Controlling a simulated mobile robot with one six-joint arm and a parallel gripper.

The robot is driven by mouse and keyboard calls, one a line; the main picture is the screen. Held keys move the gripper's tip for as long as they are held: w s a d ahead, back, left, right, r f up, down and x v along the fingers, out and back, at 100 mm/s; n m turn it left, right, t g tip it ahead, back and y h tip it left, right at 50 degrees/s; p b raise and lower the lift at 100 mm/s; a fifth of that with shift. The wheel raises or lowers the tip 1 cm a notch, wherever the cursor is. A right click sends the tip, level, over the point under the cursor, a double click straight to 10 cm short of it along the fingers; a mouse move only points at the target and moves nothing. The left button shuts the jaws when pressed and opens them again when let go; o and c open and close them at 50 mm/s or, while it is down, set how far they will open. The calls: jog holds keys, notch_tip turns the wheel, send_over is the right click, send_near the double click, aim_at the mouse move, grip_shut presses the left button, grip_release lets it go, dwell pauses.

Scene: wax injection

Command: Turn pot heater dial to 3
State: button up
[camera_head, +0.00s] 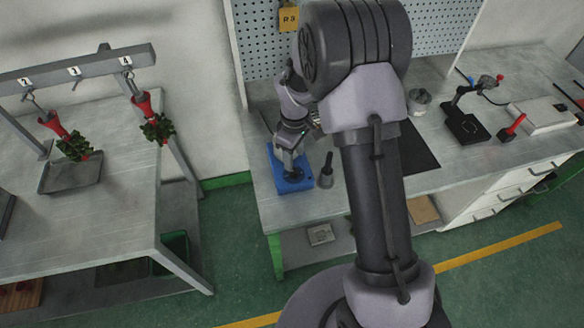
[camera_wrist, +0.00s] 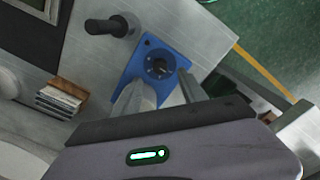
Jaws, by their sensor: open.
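The pot heater is a blue unit (camera_head: 296,186) at the left end of the right-hand bench. In the wrist view its blue top (camera_wrist: 143,57) shows a round black dial (camera_wrist: 158,66) with a ring of small marks around it. The marks are too small to read, so the setting cannot be told. My gripper (camera_head: 291,166) hangs over the heater, pointing down. In the wrist view my gripper (camera_wrist: 161,82) is open, its two fingers apart and reaching toward either side of the dial. I cannot tell whether they touch it. Nothing is held.
A dark upright tool (camera_head: 326,172) stands just right of the heater; its handle shows in the wrist view (camera_wrist: 108,25). A black mat (camera_head: 415,155) lies further right. A black stand (camera_head: 466,127) and a white device (camera_head: 543,114) are beyond. The bench front-left is clear.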

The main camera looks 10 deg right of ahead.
aim_at(294, 171)
notch_tip(294, 171, down, 7)
jog(key=shift+r+b, duration=0.1)
jog(key=shift+b, duration=0.6)
grip_shut()
